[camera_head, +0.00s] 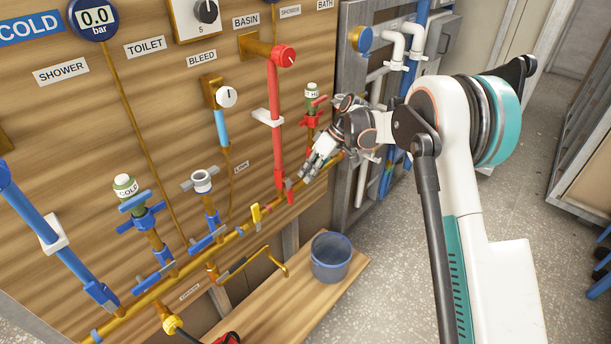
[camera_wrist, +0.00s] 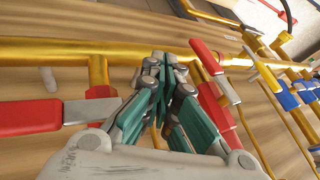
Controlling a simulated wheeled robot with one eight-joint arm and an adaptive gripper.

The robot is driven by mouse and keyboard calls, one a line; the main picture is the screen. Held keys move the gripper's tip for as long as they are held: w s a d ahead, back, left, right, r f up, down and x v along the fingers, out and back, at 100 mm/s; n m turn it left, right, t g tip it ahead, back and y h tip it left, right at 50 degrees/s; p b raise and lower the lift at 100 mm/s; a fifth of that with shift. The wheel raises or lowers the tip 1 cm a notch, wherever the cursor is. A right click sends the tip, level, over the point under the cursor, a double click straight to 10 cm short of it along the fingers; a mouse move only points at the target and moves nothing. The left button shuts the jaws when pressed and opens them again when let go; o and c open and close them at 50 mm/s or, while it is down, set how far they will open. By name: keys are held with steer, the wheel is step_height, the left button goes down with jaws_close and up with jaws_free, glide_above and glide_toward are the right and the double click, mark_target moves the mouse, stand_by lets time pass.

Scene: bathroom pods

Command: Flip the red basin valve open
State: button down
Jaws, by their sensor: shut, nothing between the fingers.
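The red basin pipe (camera_head: 275,130) runs down the board under the BASIN label, with a red round dial at its top. At its foot, by the brass pipe, is a small red-and-grey valve lever (camera_head: 289,191). In the wrist view, a red lever (camera_wrist: 205,57) stands just right of the fingertips, close to the brass pipe. I cannot tell whether the fingers touch it. My gripper (camera_head: 308,174) is shut and empty, just right of the basin lever. In the wrist view the closed fingertips (camera_wrist: 162,62) point at the brass pipe.
Another red handle with a grey end (camera_wrist: 45,117) lies left of the fingers. A green-capped HOT fitting (camera_head: 312,92) stands beside my arm. Blue valves (camera_head: 150,218) sit at left. A grey-blue bucket (camera_head: 331,257) stands on the wooden ledge below. The floor at right is open.

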mark_target(290, 192)
steer(key=p+v, duration=0.3)
steer(key=v, duration=0.6)
steer(key=s+a+f+b, duration=0.1)
steer(key=a+f+b, duration=0.1)
steer(key=f, duration=0.1)
steer(key=s+a+f+b, duration=0.2)
steer(key=a+f+b, duration=0.1)
steer(key=s+a+f+b, duration=0.1)
steer(key=a+f+b, duration=0.1)
steer(key=f+b, duration=0.1)
steer(key=shift+s+a+f, duration=0.1)
steer(key=shift+s+a, duration=0.1)
steer(key=shift+a, duration=0.15)
steer(key=shift+s+a+p, duration=0.45)
steer(key=shift+s+p, duration=0.05)
steer(key=shift+f, duration=0.25)
